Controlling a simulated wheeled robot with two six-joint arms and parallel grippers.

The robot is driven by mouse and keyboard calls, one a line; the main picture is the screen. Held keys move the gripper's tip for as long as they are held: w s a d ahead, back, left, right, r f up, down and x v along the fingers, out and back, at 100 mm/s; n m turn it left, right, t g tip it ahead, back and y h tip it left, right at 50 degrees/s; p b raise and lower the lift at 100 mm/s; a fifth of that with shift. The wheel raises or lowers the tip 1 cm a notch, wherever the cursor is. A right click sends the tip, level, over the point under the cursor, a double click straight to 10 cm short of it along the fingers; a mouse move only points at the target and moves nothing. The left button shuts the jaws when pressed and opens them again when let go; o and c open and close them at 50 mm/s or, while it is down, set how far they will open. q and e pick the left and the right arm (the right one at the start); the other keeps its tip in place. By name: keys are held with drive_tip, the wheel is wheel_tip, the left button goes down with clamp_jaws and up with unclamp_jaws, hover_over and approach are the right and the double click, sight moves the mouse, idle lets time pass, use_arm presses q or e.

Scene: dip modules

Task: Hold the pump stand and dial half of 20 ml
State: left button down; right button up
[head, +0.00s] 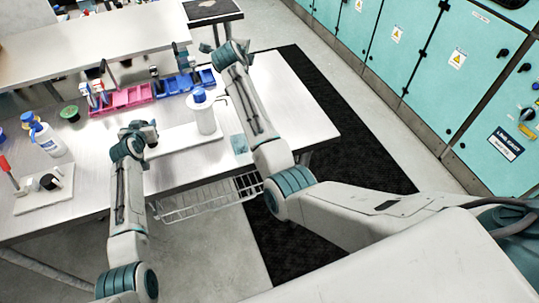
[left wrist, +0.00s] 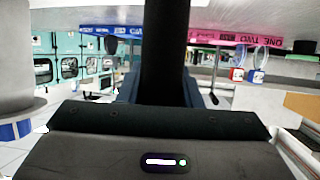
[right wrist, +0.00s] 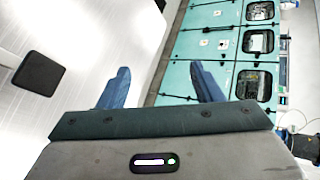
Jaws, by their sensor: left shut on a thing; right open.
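My left gripper (head: 146,130) is at the white board (head: 185,138) on the table. It is shut on a dark upright part that I take to be the pump stand (head: 151,136). In the left wrist view the pump stand (left wrist: 164,50) is a thick black column between the fingers, hiding what lies behind. A white bottle with a blue cap (head: 203,112) stands on the same board, right of this gripper. No dial or scale is readable. My right gripper (head: 220,50) is raised over the table's far right part. In the right wrist view it (right wrist: 161,88) is open and empty.
Pink bins (head: 125,98) and blue bins (head: 185,82) line the back below a shelf (head: 95,42). A white wash bottle (head: 47,138) and a second board with a red-handled item (head: 10,172) are at left. The table's right end is clear.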

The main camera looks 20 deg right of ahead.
drive_tip(key=a+g+y, duration=0.1)
drive_tip(key=a, duration=0.1)
drive_tip(key=a+g+y, duration=0.1)
drive_tip(key=a+y, duration=0.1)
drive_tip(key=s+a+m+g+y, duration=0.1)
drive_tip(key=a+g, duration=0.1)
drive_tip(key=shift+f, duration=0.35)
drive_tip(key=s+a+r+n+g+y, duration=0.1)
drive_tip(key=s+a+r+g+y, duration=0.3)
drive_tip(key=a, duration=0.3)
drive_tip(key=s+d+f+n, duration=0.5)
drive_tip(key=s+d+f, duration=0.1)
drive_tip(key=s+f, duration=0.4)
drive_tip(key=s+d+f+n+h, duration=0.1)
drive_tip(key=s+d+f+n, duration=0.4)
drive_tip(key=s+f, duration=0.6)
drive_tip(key=shift+d+f+n+t, duration=0.3)
drive_tip(key=shift+d+f+n, duration=0.05)
drive_tip(key=shift+f+n, duration=0.4)
